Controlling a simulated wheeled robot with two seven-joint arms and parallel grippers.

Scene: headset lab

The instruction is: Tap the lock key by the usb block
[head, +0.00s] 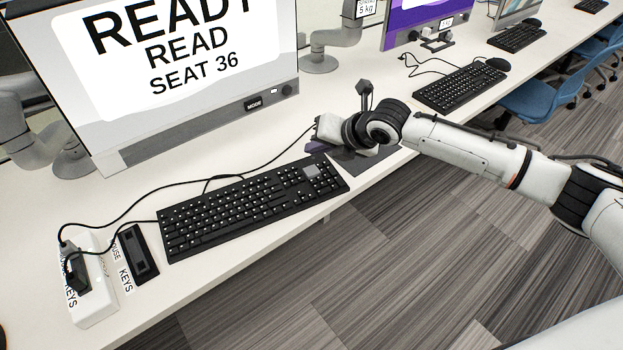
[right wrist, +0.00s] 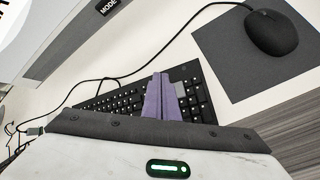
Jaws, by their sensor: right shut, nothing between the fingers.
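The black keyboard (head: 245,205) lies on the white desk and also shows in the right wrist view (right wrist: 125,98). A grey patch (head: 312,170) is at its far right corner; I cannot tell whether it is the lock key, and no key legend is readable. The white usb block (head: 98,300) stands left of the keyboard, with a dark plug and cable in it. My right gripper (head: 318,147) is just beyond the keyboard's right end in the head view. Its purple fingers (right wrist: 162,97) are shut and empty, overlapping the keyboard in the right wrist view. My left gripper is out of view.
A black slotted block (head: 135,255) labelled MOUSE and KEYS lies between the usb block and keyboard. The monitor (head: 215,128) stands behind. A mouse (right wrist: 271,33) rests on a dark mat (right wrist: 222,50). Cables cross the desk behind the keyboard.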

